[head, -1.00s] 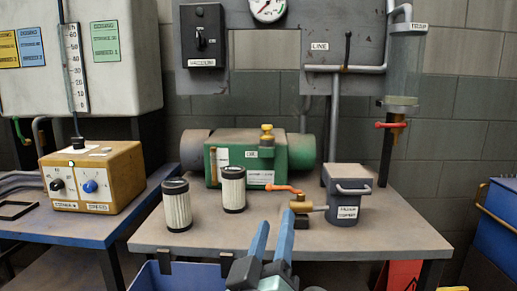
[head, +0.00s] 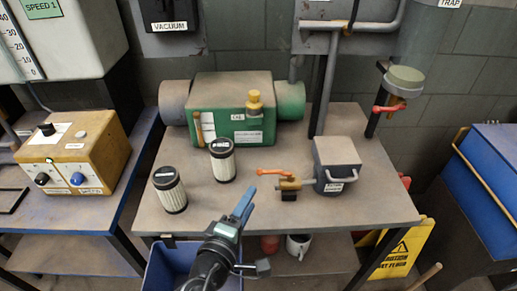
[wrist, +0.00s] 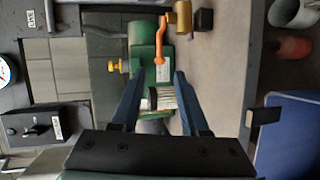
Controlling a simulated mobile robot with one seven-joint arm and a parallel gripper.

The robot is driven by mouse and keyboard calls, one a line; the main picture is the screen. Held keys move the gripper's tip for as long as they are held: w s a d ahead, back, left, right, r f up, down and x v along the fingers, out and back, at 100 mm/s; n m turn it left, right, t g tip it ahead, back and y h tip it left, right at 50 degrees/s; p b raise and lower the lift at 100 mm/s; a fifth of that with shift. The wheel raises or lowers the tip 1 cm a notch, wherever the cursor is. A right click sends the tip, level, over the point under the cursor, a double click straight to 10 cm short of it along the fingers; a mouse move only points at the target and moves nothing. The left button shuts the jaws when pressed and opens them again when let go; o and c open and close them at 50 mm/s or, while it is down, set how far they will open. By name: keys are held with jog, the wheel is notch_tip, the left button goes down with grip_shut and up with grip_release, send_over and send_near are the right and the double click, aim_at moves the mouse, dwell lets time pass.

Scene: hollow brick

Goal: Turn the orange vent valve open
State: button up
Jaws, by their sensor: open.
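The orange vent valve handle (head: 274,172) points left from a brass valve body (head: 289,184), beside the grey filter box (head: 337,165) on the table. My gripper (head: 245,198) is open and empty near the table's front edge, left of and nearer than the handle. It does not touch the handle. In the wrist view the open fingers (wrist: 158,76) show with a gap between them. The orange handle (wrist: 160,40) is ahead of them, and the brass body (wrist: 180,17) is at the top. A filter cartridge (wrist: 165,98) shows between the fingers.
Two filter cartridges (head: 171,190) (head: 222,160) stand on the table (head: 240,215) left of the valve. A green pump (head: 232,115) is behind. A red handle (head: 386,109) is under the trap at the right. A blue bin (head: 175,268) is below the front edge.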

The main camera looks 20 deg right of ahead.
aim_at(265, 173)
jog(key=b+x, duration=0.1)
jog(key=x, duration=1.1)
jog(key=shift+w+d, duration=0.25)
jog(key=shift+d, duration=0.1)
jog(key=c, duration=0.7)
grip_shut()
jog(key=shift+a, duration=0.15)
